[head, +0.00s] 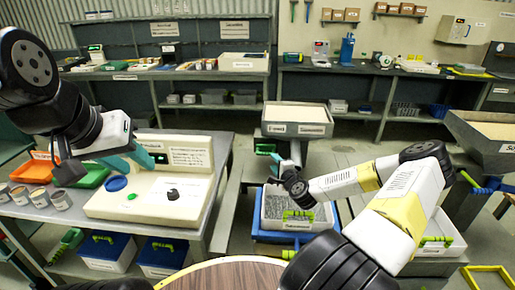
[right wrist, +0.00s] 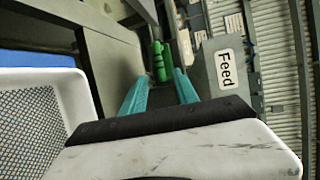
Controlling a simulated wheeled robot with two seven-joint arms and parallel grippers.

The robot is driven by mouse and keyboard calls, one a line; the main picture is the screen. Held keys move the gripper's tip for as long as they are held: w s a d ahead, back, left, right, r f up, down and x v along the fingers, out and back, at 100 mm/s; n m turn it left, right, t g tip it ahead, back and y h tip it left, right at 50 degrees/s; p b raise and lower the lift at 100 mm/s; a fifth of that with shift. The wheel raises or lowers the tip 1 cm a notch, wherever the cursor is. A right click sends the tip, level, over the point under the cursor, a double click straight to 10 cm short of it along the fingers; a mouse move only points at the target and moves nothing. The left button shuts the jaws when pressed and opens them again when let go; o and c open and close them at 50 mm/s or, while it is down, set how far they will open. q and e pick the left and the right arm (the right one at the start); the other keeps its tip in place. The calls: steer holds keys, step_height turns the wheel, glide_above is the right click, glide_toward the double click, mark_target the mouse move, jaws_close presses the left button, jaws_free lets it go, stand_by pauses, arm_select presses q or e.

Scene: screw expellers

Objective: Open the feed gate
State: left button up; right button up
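The feed hopper (head: 298,118) stands at the centre of the head view, with a green handle (head: 265,149) below its left front. In the right wrist view the green handle (right wrist: 160,62) lies beyond and between the fingertips, near the "Feed" label (right wrist: 229,69). My right gripper (right wrist: 161,73) has its two teal fingers apart and empty. In the head view my right gripper (head: 278,161) is just below the hopper, partly hidden by its wrist. Whether it touches the handle I cannot tell. My left gripper (head: 130,161) is open over the left bench, its teal fingers spread.
The left bench holds a control panel (head: 150,198), a green tray (head: 92,175), an orange tray (head: 35,170) and several cans. A grey-filled crate (head: 292,226) sits below the hopper. Another hopper (head: 490,131) stands at right. A round wooden tabletop (head: 225,275) is in front.

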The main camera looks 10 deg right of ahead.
mark_target(267, 154)
steer(key=x, duration=1)
steer(key=shift+w, duration=0.15)
jaws_close()
stand_by(1.0)
